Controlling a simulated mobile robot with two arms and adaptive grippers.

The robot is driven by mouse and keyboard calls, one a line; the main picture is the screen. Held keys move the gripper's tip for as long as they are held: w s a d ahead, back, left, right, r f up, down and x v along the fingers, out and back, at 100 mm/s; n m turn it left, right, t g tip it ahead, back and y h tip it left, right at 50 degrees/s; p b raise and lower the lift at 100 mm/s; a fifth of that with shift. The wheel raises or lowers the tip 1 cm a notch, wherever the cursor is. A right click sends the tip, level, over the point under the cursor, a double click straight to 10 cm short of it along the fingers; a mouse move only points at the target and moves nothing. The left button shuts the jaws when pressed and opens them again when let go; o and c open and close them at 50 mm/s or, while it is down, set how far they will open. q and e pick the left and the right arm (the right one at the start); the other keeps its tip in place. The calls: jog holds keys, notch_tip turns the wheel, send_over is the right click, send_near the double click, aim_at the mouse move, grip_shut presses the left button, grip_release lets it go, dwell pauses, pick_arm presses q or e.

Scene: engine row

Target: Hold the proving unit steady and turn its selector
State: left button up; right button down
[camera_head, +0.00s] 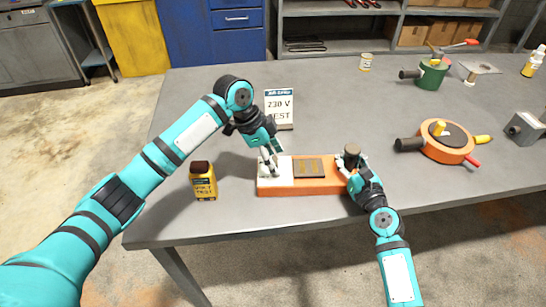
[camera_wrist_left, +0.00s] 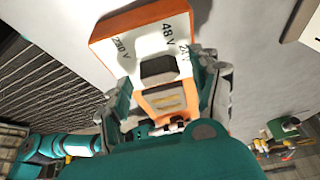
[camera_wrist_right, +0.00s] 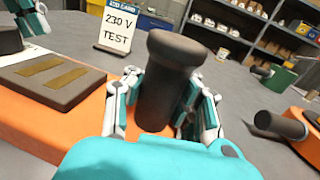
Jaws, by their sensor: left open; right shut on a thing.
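The proving unit (camera_head: 325,187) is a long orange block lying flat on the grey table. Its white panel (camera_wrist_left: 140,35) at the left end is marked 230 V, 48 V and 24 V. The dark selector (camera_wrist_left: 158,68) shows between the fingers of my left gripper (camera_head: 268,160), which is open over that panel; contact cannot be told. My right gripper (camera_head: 352,172) is shut on the dark upright post (camera_wrist_right: 166,85) at the unit's right end. A dark plate with two brass strips (camera_wrist_right: 50,75) lies between panel and post.
A card reading 230 V TEST (camera_head: 279,108) stands behind the unit. A yellow tester with a dark top (camera_head: 203,183) stands at left. A round orange device (camera_head: 447,148) and a green pot (camera_head: 430,76) stand at right. The table front is clear.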

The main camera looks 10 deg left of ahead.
pick_arm(q)
jog(key=shift+c, duration=0.5)
jog(key=c, duration=1.1)
jog(key=shift+n, duration=0.4)
jog(key=n+t, duration=0.1)
jog(key=n, duration=0.1)
jog(key=shift+s+n+y, duration=0.1)
jog(key=shift+n+y, duration=0.2)
jog(key=shift+n, duration=0.1)
jog(key=shift+n+t+y, duration=0.5)
jog(key=shift+n+t, duration=0.3)
jog(key=shift+n, duration=1.3)
jog(key=o, duration=1.2)
